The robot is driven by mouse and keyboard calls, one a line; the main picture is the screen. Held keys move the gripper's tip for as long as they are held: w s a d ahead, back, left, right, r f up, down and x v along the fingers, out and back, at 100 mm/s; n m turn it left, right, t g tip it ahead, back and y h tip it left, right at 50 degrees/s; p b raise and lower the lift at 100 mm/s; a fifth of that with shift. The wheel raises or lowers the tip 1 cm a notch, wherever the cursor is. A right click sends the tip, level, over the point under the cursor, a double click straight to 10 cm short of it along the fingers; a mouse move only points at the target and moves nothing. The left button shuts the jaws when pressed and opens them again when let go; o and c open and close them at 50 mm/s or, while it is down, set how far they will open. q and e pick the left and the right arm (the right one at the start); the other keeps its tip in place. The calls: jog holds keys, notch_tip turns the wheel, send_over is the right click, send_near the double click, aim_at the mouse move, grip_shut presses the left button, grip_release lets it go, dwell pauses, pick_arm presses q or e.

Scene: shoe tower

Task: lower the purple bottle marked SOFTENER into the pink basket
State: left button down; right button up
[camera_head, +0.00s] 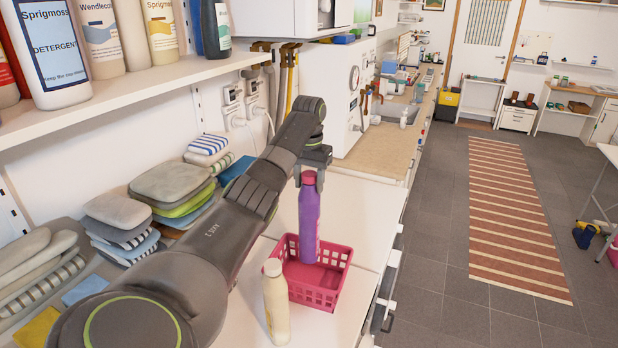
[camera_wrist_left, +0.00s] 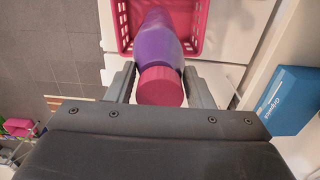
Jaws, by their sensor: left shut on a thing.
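The purple bottle (camera_head: 309,222) with a dark pink cap stands upright in the head view, its lower part inside the outline of the pink basket (camera_head: 331,296). I cannot tell whether its base touches the basket floor. No SOFTENER marking is readable. My left gripper (camera_head: 311,178) is shut on the bottle at its cap end. In the left wrist view the gripper's fingers (camera_wrist_left: 160,88) flank the cap, and the purple bottle (camera_wrist_left: 156,42) points towards the pink basket (camera_wrist_left: 198,32). My right gripper is not in view.
A cream bottle (camera_head: 275,302) stands close in front of the basket's left side. Folded cloths (camera_head: 173,182) are stacked along the wall. A shelf (camera_head: 140,88) with detergent bottles is above at the left. The white worktop (camera_head: 345,200) is clear behind the basket.

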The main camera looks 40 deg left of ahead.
aim_at(309, 209)
pick_arm(q)
jog(key=shift+f+b, duration=0.45)
jog(key=shift+f, duration=3.25)
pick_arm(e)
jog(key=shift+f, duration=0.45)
pick_arm(q)
jog(key=shift+f+b, duration=0.75)
jog(key=shift+f, duration=1.75)
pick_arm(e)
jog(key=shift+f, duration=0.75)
pick_arm(q)
jog(key=c, duration=0.6)
grip_release()
jog(key=shift+s+f, duration=0.1)
notch_tip(309, 209, up, 3)
jog(key=p, duration=0.3)
notch_tip(309, 209, up, 15)
jog(key=shift+f, duration=0.15)
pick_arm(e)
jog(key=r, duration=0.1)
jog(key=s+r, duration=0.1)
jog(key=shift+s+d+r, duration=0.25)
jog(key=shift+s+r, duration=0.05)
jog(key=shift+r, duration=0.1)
